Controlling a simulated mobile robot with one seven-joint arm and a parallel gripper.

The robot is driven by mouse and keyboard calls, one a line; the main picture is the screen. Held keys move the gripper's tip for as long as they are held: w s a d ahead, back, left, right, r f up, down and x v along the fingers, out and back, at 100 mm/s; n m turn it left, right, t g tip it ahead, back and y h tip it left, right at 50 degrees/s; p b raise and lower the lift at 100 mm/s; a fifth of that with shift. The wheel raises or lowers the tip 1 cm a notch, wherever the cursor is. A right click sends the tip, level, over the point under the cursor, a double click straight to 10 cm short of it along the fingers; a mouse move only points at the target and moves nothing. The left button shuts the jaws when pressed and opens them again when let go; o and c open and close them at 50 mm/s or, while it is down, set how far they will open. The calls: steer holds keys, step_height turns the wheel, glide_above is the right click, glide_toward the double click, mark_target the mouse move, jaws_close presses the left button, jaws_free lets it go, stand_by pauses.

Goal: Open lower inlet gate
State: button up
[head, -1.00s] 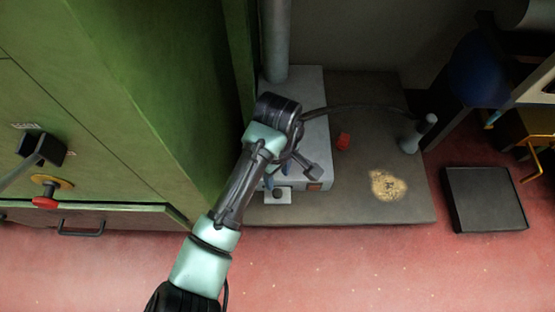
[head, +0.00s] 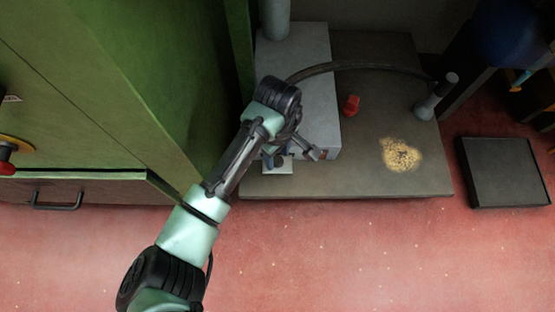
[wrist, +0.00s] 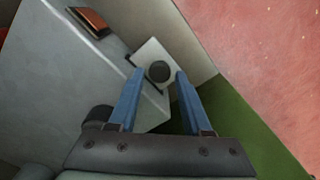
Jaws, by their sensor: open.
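A pale plate with a round dark knob (wrist: 159,71) stands out from the lower front of a grey metal housing (wrist: 70,75); I take it to be the lower inlet gate. In the head view the plate (head: 284,168) is partly covered by my gripper (head: 277,158). In the wrist view my gripper (wrist: 160,76) is open. Its two blue fingers lie on either side of the knob in the picture, with nothing held. I cannot tell whether the fingertips reach down to the knob or touch it.
A tall green cabinet (head: 150,80) stands close on the left of my arm. The housing sits on a dark base plate (head: 370,185) with a red object (head: 351,105) and a tan granular patch (head: 401,155). A black flat box (head: 503,172) lies on the right. Red floor in front is clear.

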steer(key=shift+f, duration=0.65)
jaws_close()
stand_by(1.1)
